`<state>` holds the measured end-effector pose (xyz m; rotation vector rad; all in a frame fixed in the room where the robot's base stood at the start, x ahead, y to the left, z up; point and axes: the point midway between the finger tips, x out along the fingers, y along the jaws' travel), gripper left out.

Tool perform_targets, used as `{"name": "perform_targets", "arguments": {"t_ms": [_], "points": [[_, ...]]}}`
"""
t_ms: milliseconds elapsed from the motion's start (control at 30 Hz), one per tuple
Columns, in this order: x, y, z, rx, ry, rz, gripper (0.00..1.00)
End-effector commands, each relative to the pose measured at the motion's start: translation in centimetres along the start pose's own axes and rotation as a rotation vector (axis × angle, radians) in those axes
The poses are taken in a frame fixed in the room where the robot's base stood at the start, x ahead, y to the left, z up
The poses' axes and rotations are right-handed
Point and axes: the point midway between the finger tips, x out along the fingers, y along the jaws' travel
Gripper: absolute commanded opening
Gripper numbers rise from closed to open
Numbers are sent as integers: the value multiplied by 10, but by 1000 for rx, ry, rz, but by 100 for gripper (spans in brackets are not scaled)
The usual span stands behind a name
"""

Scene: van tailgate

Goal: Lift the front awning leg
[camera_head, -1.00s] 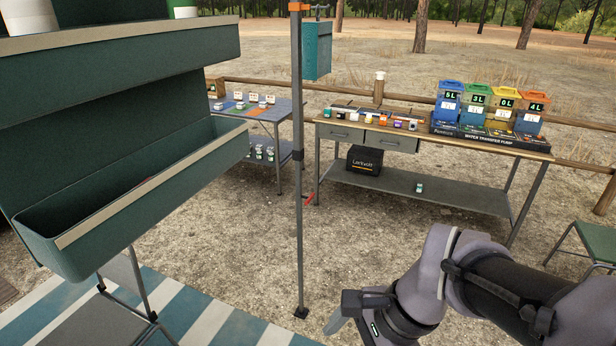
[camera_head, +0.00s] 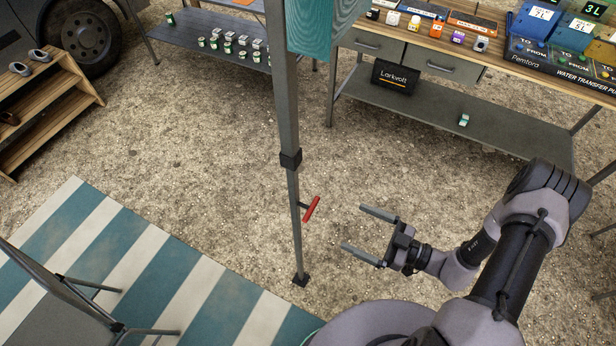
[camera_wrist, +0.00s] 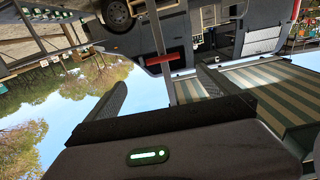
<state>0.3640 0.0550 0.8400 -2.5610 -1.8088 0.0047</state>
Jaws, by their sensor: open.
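The front awning leg (camera_head: 286,110) is a grey upright pole with a black collar (camera_head: 290,159) midway and a black foot (camera_head: 300,280) on the gravel. A red handle (camera_head: 311,209) sticks out to the right of its lower section. My gripper (camera_head: 352,230) is open and empty, a short way right of the red handle, its two fingers pointing left towards the leg. In the wrist view the red handle (camera_wrist: 170,60) shows ahead, across the pole (camera_wrist: 158,35), beyond and between the open fingers (camera_wrist: 157,85); the handle is apart from them.
A workbench (camera_head: 440,120) with drawers, several small boxes and blue containers stands behind right. A striped mat (camera_head: 150,265) and a chair or table frame lie front left. Wooden steps (camera_head: 50,90) stand at left. Gravel around the handle is clear.

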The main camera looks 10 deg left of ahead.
Motion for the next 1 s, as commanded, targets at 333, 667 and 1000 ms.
{"name": "perform_targets", "arguments": {"t_ms": [333, 667, 1000], "points": [[73, -3, 2, -1, -1, -10, 100], [145, -3, 2, -5, -1, -9, 100], [171, -2, 0, -4, -2, -6, 100]]}}
